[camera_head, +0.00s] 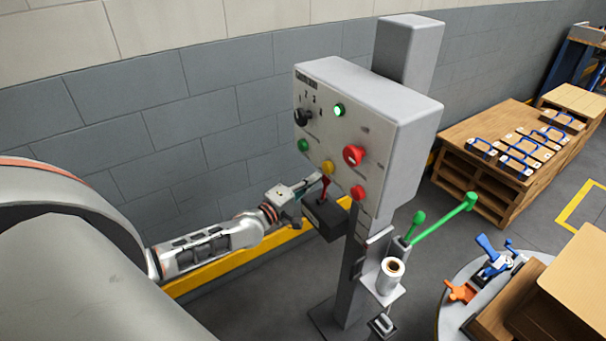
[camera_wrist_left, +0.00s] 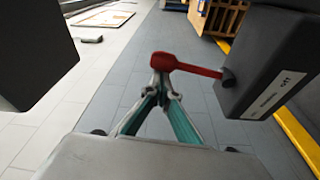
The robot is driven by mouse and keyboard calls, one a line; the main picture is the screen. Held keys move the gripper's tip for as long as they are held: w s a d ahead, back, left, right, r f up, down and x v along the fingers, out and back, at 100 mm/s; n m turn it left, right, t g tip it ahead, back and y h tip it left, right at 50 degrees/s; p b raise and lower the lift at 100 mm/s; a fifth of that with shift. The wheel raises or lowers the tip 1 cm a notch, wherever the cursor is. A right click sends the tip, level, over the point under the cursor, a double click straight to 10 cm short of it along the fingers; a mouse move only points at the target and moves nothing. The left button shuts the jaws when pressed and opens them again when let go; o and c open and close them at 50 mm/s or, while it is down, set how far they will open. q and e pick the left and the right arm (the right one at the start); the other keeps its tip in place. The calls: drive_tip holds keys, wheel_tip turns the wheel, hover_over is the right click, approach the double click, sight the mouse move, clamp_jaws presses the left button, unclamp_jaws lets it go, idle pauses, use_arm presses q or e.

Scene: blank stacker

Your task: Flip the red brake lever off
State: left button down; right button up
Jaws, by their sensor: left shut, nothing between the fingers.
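The red brake lever (camera_head: 325,188) sticks up from a dark box (camera_head: 326,219) below the grey control panel (camera_head: 372,130). In the left wrist view the lever (camera_wrist_left: 190,65) extends left from the dark box (camera_wrist_left: 268,62), its wider end over my fingertips. My left gripper (camera_head: 303,189) is at the lever's left side in the head view. In the wrist view its fingers (camera_wrist_left: 164,88) are together and empty, right at the lever's end; I cannot tell whether they touch it. My right gripper is not in view.
The panel has a black selector knob (camera_head: 302,117), a red knob (camera_head: 353,155) and several coloured buttons close above the lever. A wall and yellow rail (camera_head: 225,267) run behind my left arm.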

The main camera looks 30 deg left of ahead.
sight(325, 182)
use_arm(q)
drive_tip(key=shift+s+d+f+m, duration=0.15)
drive_tip(key=shift+s+d+m, duration=0.15)
drive_tip(key=shift+d+m, duration=0.5)
drive_tip(key=shift+s+d+f+m, duration=0.1)
drive_tip(key=shift+s+d+m, duration=0.2)
drive_tip(key=shift+d+m, duration=0.45)
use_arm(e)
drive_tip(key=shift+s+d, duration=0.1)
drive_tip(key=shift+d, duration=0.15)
use_arm(q)
drive_tip(key=shift+a, duration=0.1)
